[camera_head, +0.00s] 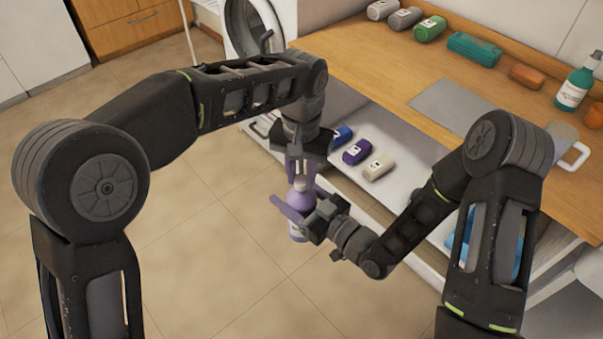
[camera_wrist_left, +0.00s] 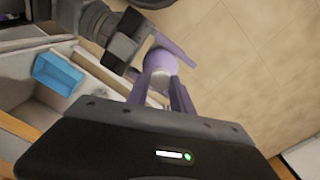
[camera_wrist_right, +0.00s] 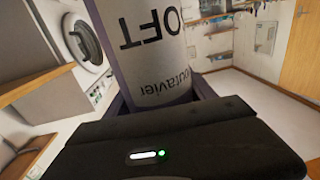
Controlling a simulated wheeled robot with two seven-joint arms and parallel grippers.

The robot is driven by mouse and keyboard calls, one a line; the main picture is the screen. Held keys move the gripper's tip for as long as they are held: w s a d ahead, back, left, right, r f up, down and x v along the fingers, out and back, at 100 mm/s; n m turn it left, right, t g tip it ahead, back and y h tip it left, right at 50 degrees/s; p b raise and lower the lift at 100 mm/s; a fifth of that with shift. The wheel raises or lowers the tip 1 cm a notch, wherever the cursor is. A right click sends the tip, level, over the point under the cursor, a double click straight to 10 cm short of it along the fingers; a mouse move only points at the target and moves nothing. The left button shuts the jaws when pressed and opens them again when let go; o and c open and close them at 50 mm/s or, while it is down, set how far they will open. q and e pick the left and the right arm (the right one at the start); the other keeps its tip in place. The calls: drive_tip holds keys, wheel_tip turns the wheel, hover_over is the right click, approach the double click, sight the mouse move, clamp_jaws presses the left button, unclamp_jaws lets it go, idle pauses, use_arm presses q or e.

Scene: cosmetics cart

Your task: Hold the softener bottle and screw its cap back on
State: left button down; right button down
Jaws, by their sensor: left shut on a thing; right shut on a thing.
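The softener bottle (camera_head: 299,203) is light purple with a white label and stands upright in mid-air in front of the cart. My right gripper (camera_head: 295,212) is shut on its body from the side. The right wrist view shows the bottle's grey label (camera_wrist_right: 152,50) close up, its lettering upside down, between the fingers. My left gripper (camera_head: 301,174) points down from above, shut on the whitish cap (camera_head: 299,184) at the bottle's top. The cap also shows between the purple fingers in the left wrist view (camera_wrist_left: 158,83). Whether it is seated on the neck cannot be told.
The cart's wooden top (camera_head: 375,75) holds several containers along the back, a teal pump bottle (camera_head: 574,88) and a grey mat (camera_head: 451,104). Its lower shelf (camera_head: 405,150) holds small bottles, including a purple one (camera_head: 357,151). A washing machine (camera_head: 250,30) stands behind. The left floor is clear.

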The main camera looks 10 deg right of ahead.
use_arm(q)
drive_tip(key=shift+f, duration=0.6)
